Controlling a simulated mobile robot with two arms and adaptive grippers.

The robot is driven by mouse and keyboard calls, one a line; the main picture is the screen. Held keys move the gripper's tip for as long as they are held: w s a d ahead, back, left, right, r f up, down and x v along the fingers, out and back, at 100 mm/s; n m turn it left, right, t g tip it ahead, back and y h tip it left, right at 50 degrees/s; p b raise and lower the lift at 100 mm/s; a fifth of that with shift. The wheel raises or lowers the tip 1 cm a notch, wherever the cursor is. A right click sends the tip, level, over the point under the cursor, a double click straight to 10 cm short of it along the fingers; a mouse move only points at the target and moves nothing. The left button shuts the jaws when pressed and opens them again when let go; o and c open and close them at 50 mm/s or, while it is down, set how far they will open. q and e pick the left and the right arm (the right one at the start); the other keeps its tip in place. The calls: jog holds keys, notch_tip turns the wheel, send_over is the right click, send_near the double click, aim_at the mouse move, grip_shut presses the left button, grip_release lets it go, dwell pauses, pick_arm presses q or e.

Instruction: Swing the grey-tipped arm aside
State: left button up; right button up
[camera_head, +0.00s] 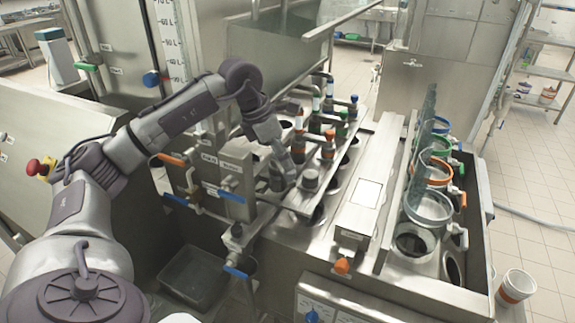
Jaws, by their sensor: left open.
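My left arm reaches in from the left, and my left gripper (283,172) is over the near end of the row of filling heads on the steel machine. It points down and reads as open, though its fingers blend into the grey metal around it. A short grey cylinder (310,179), which may be the tip of the grey-tipped arm, stands just right of the gripper. I cannot tell whether they touch. The rest of that arm is hidden or hard to pick out. My right gripper is not in view.
Orange-marked (328,146) and green-marked valves stand close behind the gripper. Levers with blue handles (232,196) stick out at its left. Clear cups with coloured handles (430,206) line the right side. A dark bin (194,276) sits below the machine.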

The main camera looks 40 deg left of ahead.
pick_arm(q)
jog(key=v, duration=0.7)
jog(key=shift+r, duration=0.4)
jog(key=shift+s+a, duration=0.1)
